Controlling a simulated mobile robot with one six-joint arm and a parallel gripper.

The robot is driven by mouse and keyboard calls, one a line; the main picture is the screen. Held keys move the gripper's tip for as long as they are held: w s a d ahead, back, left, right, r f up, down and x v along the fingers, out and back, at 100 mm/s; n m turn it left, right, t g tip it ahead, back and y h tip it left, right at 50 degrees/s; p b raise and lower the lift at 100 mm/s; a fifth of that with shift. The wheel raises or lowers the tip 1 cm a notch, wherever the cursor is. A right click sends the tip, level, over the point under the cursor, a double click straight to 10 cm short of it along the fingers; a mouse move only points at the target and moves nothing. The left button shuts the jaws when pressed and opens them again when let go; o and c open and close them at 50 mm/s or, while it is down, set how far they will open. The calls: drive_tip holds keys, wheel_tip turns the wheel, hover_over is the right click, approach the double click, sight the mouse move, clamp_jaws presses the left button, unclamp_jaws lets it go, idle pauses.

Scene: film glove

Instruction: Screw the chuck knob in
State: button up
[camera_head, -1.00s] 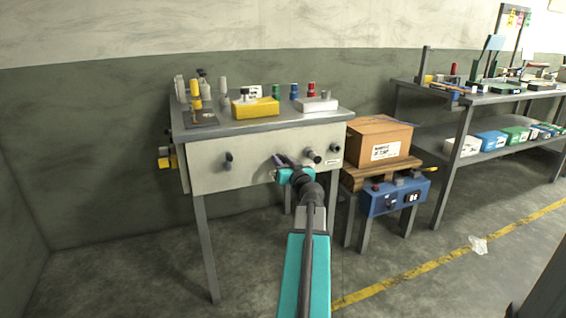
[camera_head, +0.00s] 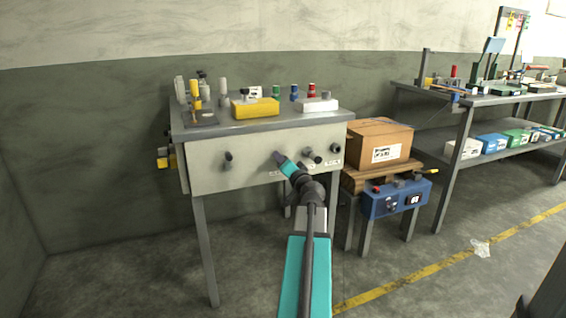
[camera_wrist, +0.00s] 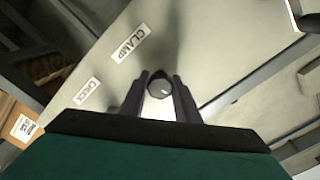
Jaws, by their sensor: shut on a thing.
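My gripper (camera_head: 280,158) reaches the pale front panel (camera_head: 210,178) of the workbench. In the wrist view my gripper (camera_wrist: 160,88) has both fingers closed around a dark round knob (camera_wrist: 160,82), one on each side. The knob sits between a left knob (camera_head: 228,158) and two right knobs (camera_head: 313,155) (camera_head: 336,148). The wrist view shows a CLAMP label (camera_wrist: 130,43) and a CHUCK label (camera_wrist: 88,90); I cannot tell which label belongs to the held knob.
A yellow block (camera_head: 255,108), a white block (camera_head: 316,105) and several small cylinders stand on the bench top. A cardboard box (camera_head: 380,140) and a blue unit (camera_head: 395,199) are to the right. The floor in front is open.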

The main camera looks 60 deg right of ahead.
drive_tip(key=shift+s+f+m, duration=0.1)
drive_tip(key=shift+s+m, duration=0.05)
drive_tip(key=shift+m, duration=1.25)
drive_tip(key=o, duration=1.1)
drive_tip(key=shift+c, duration=0.2)
drive_tip(key=shift+a, duration=0.1)
